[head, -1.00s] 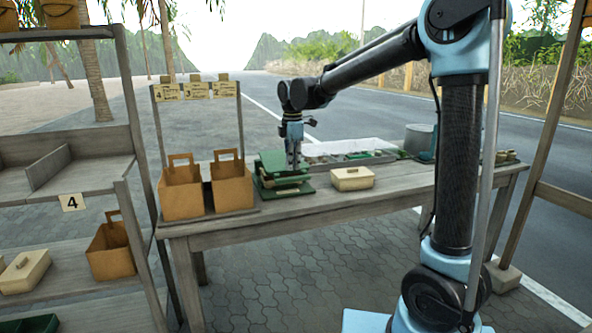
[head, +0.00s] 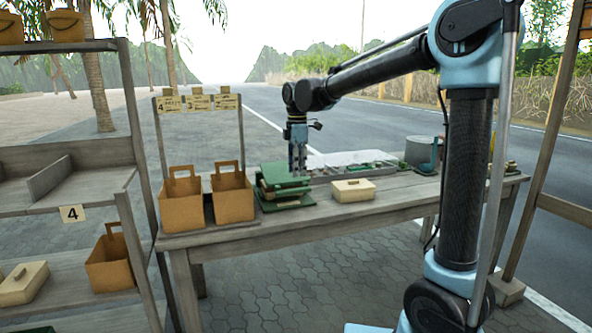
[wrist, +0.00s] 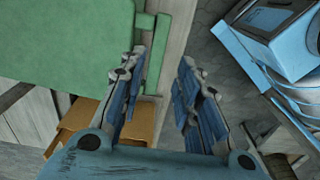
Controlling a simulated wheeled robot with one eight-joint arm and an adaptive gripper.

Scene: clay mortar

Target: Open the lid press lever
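The lid press (head: 285,193) is a green stack of plates with paler parts between them, on the table just right of the two brown baskets. In the wrist view its green top plate (wrist: 70,45) fills the upper left. A narrow green bar (wrist: 160,45), which looks like the lever, stands at that plate's right edge. My gripper (head: 298,172) points down at the press's right rear in the head view. In the wrist view my gripper (wrist: 162,75) is open, its blue-padded fingers apart and nothing held. The bar lies partly behind the left finger; contact cannot be told.
Two brown baskets (head: 232,195) stand left of the press. A cream lidded box (head: 353,190) sits to its right. A pale tray (head: 345,160) and a grey bucket (head: 422,152) are farther back. A shelf (head: 125,165) stands at the left.

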